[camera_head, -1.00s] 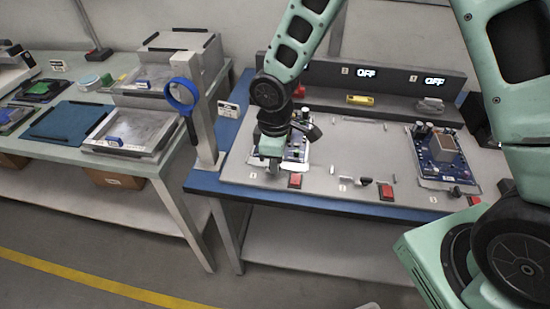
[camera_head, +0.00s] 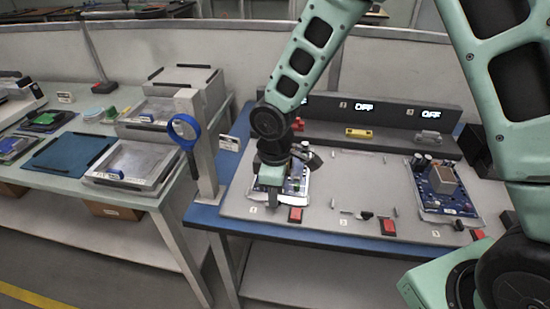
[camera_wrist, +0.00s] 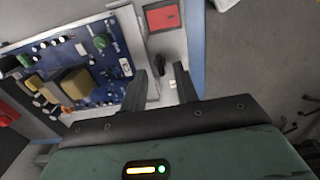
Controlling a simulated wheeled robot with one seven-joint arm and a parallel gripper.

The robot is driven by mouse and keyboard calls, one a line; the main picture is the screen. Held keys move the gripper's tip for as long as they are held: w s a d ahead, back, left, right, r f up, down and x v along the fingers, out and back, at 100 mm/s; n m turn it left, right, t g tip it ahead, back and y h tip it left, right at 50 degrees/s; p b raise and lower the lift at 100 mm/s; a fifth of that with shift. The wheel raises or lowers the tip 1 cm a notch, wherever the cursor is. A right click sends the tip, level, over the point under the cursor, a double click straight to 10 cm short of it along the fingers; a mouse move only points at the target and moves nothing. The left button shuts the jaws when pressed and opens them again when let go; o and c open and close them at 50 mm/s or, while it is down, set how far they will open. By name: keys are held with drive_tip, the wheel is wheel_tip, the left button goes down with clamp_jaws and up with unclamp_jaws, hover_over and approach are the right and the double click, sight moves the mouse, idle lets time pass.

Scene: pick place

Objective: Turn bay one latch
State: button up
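Bay one's latch (camera_wrist: 155,63) is a small dark knob in the wrist view, beside the corner of a blue circuit board (camera_wrist: 78,80) and below a red button. My gripper (camera_wrist: 162,78) is open, its two dark fingers pointing at the latch, which shows between the fingertips. I cannot tell how far above the panel they are. In the head view my gripper (camera_head: 271,203) points down at the front of the left bay, in front of the board (camera_head: 296,178). The latch is hidden there behind the gripper.
Bay one's red button (camera_head: 295,215) is just right of my gripper. The middle bay holds no board; the right bay has a board (camera_head: 440,205). Displays reading OFF stand on the rear console (camera_head: 400,118). A post with a blue magnifier (camera_head: 184,128) stands left of the gripper.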

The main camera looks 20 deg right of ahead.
wheel_tip(320, 180, up, 16)
drive_tip(key=p, duration=0.1)
drive_tip(key=shift+f, duration=0.1)
idle(0.4)
